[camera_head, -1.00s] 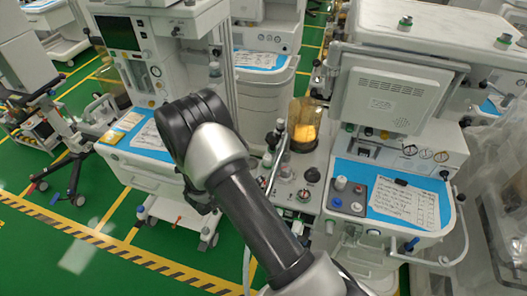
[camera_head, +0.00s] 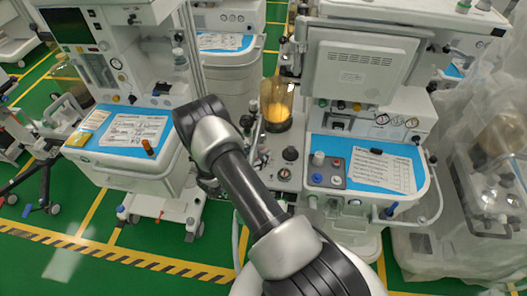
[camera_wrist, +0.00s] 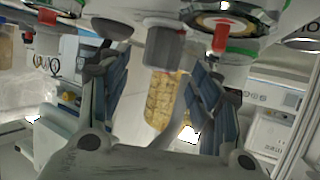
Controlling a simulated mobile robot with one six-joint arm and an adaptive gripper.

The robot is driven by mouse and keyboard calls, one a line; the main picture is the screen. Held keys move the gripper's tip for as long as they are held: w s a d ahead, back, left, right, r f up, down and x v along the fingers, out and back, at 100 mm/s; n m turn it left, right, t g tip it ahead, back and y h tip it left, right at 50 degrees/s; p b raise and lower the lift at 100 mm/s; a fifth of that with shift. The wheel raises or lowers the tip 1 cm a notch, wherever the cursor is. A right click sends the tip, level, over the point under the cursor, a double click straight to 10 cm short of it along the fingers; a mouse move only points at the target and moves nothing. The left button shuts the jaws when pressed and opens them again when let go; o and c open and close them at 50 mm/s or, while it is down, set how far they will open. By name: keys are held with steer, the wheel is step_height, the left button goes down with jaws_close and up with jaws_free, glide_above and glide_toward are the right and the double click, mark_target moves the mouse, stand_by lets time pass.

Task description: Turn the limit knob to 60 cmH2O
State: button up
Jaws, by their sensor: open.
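In the wrist view a grey ribbed knob (camera_wrist: 165,48) hangs from the upper edge of the picture, between and a little beyond my two fingers. I cannot read any scale on it or tell its setting. My gripper (camera_wrist: 155,85) is open, with one dark pad on each side and a gap between them. I see no clear contact with the knob. In the head view my arm hides my gripper. A black round knob (camera_head: 290,153) stands on the grey panel left of the right-hand cart's blue worktop; I cannot tell whether it is the same knob.
A yellow-filled canister (camera_head: 277,105) stands behind the panel; it also shows beyond the fingers in the wrist view (camera_wrist: 163,100). A red part (camera_wrist: 221,37) is near the right finger. The right cart's blue worktop (camera_head: 340,147) and another cart (camera_head: 105,158) flank my arm.

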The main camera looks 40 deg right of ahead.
mark_target(260, 153)
steer(key=x, duration=0.5)
steer(key=shift+c, duration=0.6)
steer(key=shift+b, duration=0.35)
steer(key=c, duration=1)
